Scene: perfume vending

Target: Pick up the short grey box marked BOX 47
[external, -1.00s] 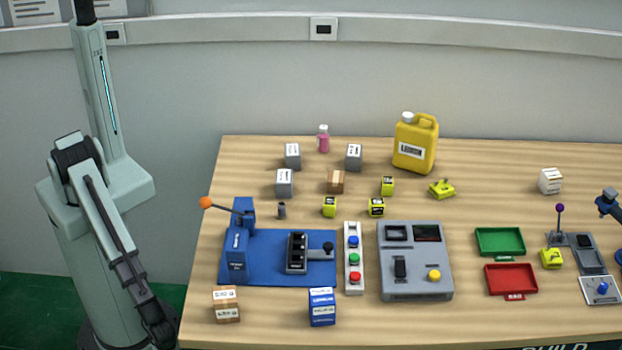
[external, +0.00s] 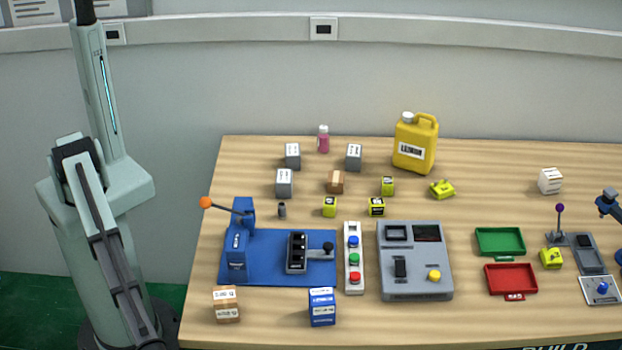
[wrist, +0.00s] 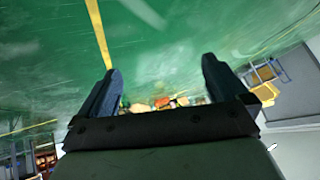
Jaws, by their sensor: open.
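Three grey boxes stand at the back left of the table in the external view: one at the back left (external: 292,156), one at the back right (external: 353,157) and one nearer the front (external: 284,183). Each has a white label, too small to read, so I cannot tell which is BOX 47. My gripper (wrist: 162,66) shows in the wrist view with its two dark fingers wide apart and nothing between them. It points over the green floor, away from the boxes.
A brown box (external: 336,181), yellow-green boxes (external: 387,186) and a pink bottle (external: 323,139) stand near the grey boxes. A blue press (external: 238,240) with an orange-knobbed lever and a yellow jerrycan (external: 415,145) flank them. Bare wood lies left of the grey boxes.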

